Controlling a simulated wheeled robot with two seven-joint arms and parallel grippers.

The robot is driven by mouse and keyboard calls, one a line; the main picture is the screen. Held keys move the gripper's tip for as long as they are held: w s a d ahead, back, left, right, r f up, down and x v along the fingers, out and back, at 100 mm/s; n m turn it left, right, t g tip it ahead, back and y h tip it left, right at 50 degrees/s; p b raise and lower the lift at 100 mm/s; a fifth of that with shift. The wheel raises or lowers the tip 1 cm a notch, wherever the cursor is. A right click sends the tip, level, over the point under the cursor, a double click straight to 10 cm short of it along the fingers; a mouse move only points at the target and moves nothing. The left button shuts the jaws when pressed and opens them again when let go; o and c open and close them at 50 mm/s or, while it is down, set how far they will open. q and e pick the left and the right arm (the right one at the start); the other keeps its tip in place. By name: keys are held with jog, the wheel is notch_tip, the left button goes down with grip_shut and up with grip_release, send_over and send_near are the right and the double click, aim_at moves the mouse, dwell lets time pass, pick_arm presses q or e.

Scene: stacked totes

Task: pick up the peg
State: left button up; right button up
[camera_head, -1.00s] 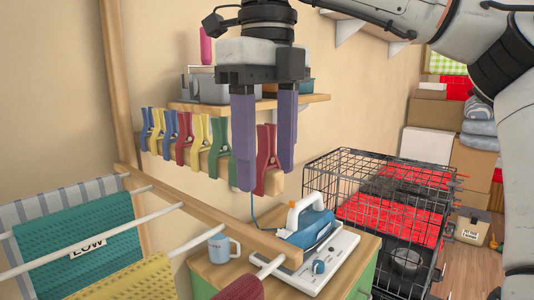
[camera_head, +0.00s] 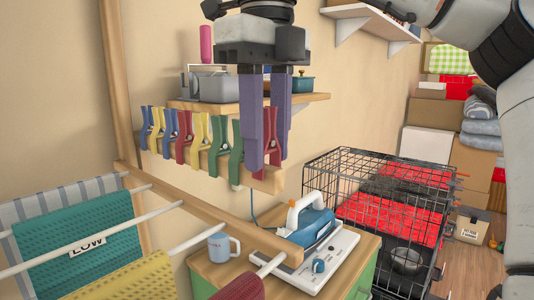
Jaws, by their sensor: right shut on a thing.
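A red peg (camera_head: 270,138) is at the right end of a row of pegs on the wooden rail (camera_head: 262,180). My right gripper (camera_head: 265,165) comes down from above, its two purple fingers shut on this peg from either side. The fingers cover much of the peg. Its lower end is still at the rail; I cannot tell whether it is clipped there. My left gripper is not in view.
Several other pegs, the nearest a green one (camera_head: 236,150), stand left of the fingers. A shelf (camera_head: 200,106) with grey containers is behind. Below are an iron (camera_head: 312,228), a blue mug (camera_head: 221,247) and a drying rack (camera_head: 230,222). A wire crate (camera_head: 385,178) stands right.

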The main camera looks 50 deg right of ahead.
jog(key=shift+r, duration=0.85)
jog(key=s+d, duration=0.1)
jog(key=s, duration=1.7)
jog(key=shift+d, duration=0.25)
